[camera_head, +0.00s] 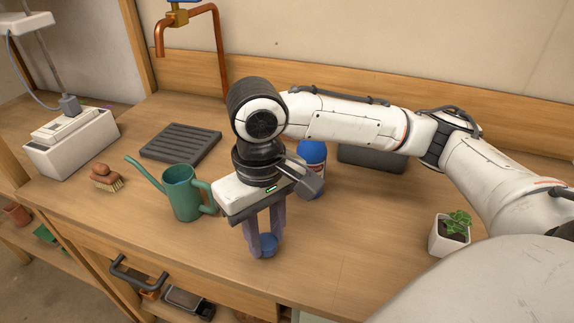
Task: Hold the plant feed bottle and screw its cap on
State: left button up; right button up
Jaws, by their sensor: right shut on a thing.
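My right gripper (264,246) points down over the front middle of the counter. It is shut on a small blue cap (268,240) between its fingertips. I cannot tell whether the cap touches the counter. The blue plant feed bottle (313,156) stands upright on the counter behind and to the right of the gripper. Its lower part and top are partly hidden by my right arm and gripper, so I cannot see its neck. The cap is apart from the bottle. My left gripper does not show.
A green watering can (182,193) stands just left of my right gripper. A potted plant (449,234) stands at the right. The front right counter is clear.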

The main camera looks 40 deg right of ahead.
aim_at(315, 153)
jog(key=k, duration=0.9)
jog(key=z, duration=1.75)
